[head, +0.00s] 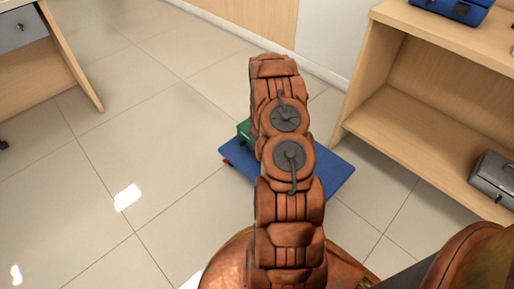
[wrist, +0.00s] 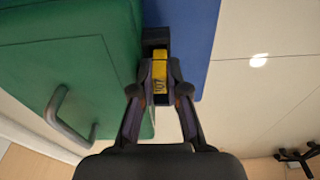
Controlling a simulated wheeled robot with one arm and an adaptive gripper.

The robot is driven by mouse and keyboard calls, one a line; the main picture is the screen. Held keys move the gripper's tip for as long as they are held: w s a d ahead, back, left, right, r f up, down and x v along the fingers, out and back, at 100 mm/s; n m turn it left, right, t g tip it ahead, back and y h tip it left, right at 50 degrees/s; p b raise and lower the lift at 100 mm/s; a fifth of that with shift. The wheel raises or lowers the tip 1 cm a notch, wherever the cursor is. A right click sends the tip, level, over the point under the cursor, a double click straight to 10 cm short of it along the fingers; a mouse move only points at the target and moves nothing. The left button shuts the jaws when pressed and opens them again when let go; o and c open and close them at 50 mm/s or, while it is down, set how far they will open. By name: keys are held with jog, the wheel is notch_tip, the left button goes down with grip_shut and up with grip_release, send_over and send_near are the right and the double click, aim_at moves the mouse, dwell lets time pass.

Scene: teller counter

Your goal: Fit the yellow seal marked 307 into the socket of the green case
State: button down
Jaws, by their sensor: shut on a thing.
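In the wrist view my gripper (wrist: 159,78) is shut on a yellow seal (wrist: 160,66). Dark digits show on the seal's face, partly covered by the fingers; I can read about "07". A dark socket piece (wrist: 154,34) stands at the side of the green case (wrist: 60,75), right at the seal's far end. I cannot tell whether the seal's end is inside it or only against it. The case has a grey handle (wrist: 62,118). In the head view only a corner of the green case (head: 243,131) shows; my arm hides the seal and my gripper.
A wooden shelf (head: 385,135) stands close on the right, with a blue box (head: 450,8) on top and a grey metal case (head: 494,180) inside. A desk (head: 65,70) is at the left. Floor between is clear.

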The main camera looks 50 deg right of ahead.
jog(key=shift+s+f, duration=0.3)
jog(key=shift+f, duration=0.2)
jog(key=c, duration=1.3)
grip_release()
jog(key=shift+o, duration=1)
jog(key=shift+f, duration=0.25)
jog(key=shift+w+r, duration=0.1)
jog(key=shift+r, duration=0.15)
jog(key=o, duration=0.6)
jog(key=shift+w+r, duration=0.15)
jog(key=shift+r, duration=0.15)
jog(key=shift+d+r, duration=0.1)
